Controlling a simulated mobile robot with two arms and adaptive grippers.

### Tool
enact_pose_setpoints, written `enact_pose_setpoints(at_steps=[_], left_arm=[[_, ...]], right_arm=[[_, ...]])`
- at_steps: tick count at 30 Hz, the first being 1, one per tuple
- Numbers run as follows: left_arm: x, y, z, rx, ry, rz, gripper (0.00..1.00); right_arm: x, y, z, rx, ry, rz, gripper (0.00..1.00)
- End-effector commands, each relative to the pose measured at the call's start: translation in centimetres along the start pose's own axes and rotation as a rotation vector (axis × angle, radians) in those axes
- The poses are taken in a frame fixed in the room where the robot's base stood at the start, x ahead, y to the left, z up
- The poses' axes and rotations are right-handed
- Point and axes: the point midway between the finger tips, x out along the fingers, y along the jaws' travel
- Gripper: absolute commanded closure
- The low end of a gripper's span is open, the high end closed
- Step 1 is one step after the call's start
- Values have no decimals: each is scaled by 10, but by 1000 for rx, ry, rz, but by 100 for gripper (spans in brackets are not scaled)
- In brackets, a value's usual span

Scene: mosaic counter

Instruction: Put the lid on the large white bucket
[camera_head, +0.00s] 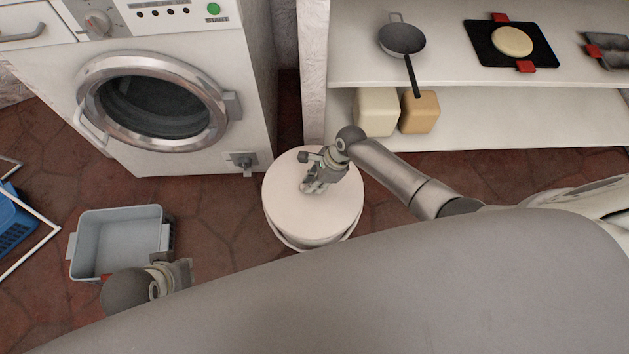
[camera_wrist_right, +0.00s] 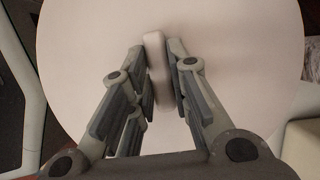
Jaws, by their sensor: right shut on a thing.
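The round white lid (camera_head: 290,210) lies over the top of the large white bucket (camera_head: 318,246), and the bucket's rim shows just past the lid's near edge. I cannot tell whether the lid is seated or slightly above the rim. My right gripper (camera_head: 313,187) is over the lid. In the right wrist view the right gripper (camera_wrist_right: 161,85) is shut on the lid's pale bar handle (camera_wrist_right: 154,48), with the lid's flat top (camera_wrist_right: 240,45) behind. My left gripper (camera_head: 183,273) is at the lower left, near a grey tub; its finger opening is unclear.
The grey tub (camera_head: 94,217) stands on the red tiled floor, left of the bucket. A washing machine (camera_head: 120,165) stands behind. A shelf (camera_head: 360,70) at upper right holds a pan (camera_head: 402,39) and blocks. Floor between tub and bucket is clear.

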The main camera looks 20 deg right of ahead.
Motion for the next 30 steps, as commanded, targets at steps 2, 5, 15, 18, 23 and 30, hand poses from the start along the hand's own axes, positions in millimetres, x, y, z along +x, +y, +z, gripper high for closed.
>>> enact_pose_setpoints(at_steps=[2,5,15,18,23,30], left_arm=[[1,0,-1,0,1,0,100],[1,0,0,1,1,0,100],[1,0,2,1,-5,1,100],[1,0,4,2,-8,0,100],[0,0,6,4,-11,0,100],[0,-1,6,6,-12,-2,100]], right_arm=[[0,0,0,0,-1,-1,100],[0,0,0,0,-1,-1,100],[0,0,0,0,-1,0,57],[0,0,0,0,-1,0,57],[0,0,0,0,0,1,52],[0,0,0,0,0,1,36]])
